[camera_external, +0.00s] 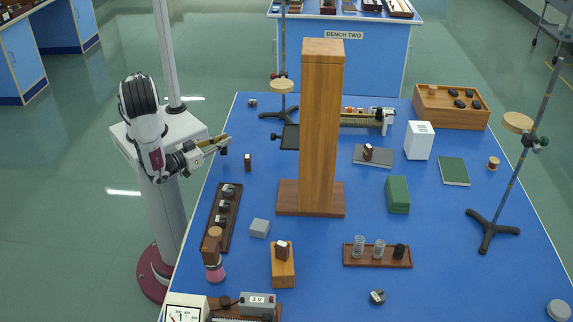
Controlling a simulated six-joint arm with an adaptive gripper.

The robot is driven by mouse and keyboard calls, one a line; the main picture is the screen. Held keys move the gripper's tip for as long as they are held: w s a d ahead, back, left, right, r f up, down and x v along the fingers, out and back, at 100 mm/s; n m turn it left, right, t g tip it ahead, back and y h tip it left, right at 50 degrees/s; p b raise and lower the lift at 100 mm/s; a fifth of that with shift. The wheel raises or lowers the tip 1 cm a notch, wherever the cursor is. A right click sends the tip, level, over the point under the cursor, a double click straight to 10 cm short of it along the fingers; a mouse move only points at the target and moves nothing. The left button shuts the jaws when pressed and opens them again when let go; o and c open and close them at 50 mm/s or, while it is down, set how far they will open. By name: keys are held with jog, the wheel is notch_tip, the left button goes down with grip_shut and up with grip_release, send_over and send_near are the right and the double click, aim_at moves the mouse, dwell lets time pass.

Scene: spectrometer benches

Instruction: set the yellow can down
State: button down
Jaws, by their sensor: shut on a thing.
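My gripper (219,146) is at the left edge of the blue bench, raised above it and pointing right. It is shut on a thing. A small yellowish patch, which I take to be the yellow can (225,138), shows at the fingertips. Its shape is too small and too covered by the fingers to make out. I see no other yellow can standing on the blue bench top (330,235).
A small dark block (248,161) stands just right of and below my gripper. A brown rack (224,218) lies nearer. A tall wooden pillar (322,125) blocks the middle.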

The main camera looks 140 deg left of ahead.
jog(key=shift+a, duration=0.1)
dwell(0.3)
jog(key=shift+a, duration=1.1)
jog(key=shift+f, duration=1.6)
jog(key=shift+f, duration=0.15)
jog(key=c, duration=2)
grip_release()
jog(key=shift+o, duration=0.2)
jog(key=shift+d, duration=0.2)
jog(key=shift+w+d, duration=0.15)
jog(key=shift+d, duration=3.65)
